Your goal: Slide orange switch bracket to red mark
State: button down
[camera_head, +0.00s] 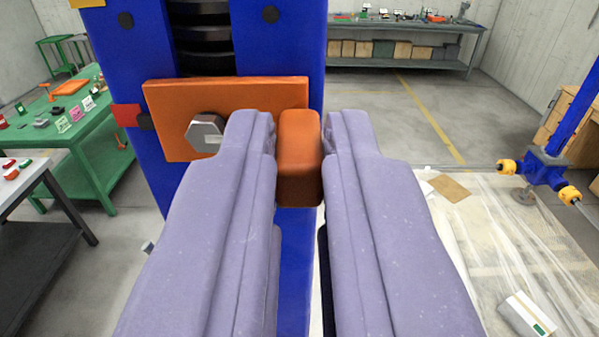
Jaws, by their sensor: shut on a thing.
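The orange switch bracket (225,93) is a flat plate across the front of a blue column (145,45). It has a grey hex bolt (205,134) at its left and an orange block-shaped grip (299,185) at its right. My gripper (299,125) is shut on this grip, one lilac finger on each side. The fingers hide part of the plate's lower edge. The red mark (126,116) is a small square at the column's left edge. A small black piece (146,121) lies between the mark and the plate, about level with the plate's middle.
A yellow piece (88,3) shows at the column's top left. A bench (400,65) is at the back. Plastic sheeting (500,240) and a blue jack part (545,167) are right.

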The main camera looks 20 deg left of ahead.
jog(key=c, duration=1.1)
grip_release()
jog(key=shift+r, duration=0.1)
jog(key=shift+s, duration=0.1)
jog(key=b+v, duration=0.2)
jog(key=v, duration=0.5)
jog(key=shift+s+d+b, duration=0.1)
jog(key=shift+s+b, duration=0.2)
jog(key=s+d+f+m+h+b, duration=0.1)
jog(key=d+f+b, duration=0.3)
jog(key=b, duration=0.7)
jog(key=s+d+f+m+g+h+b, duration=0.1)
jog(key=s+d+f+h+b, duration=0.1)
jog(key=b, duration=0.9)
jog(key=s+d+f+m+g+h+b, duration=0.1)
jog(key=s+d+f+h+b, duration=0.1)
jog(key=d+f+b, duration=0.5)
jog(key=shift+s+d+f+b, duration=0.1)
jog(key=shift+s+d+b, duration=0.65)
jog(key=shift+b, duration=1.55)
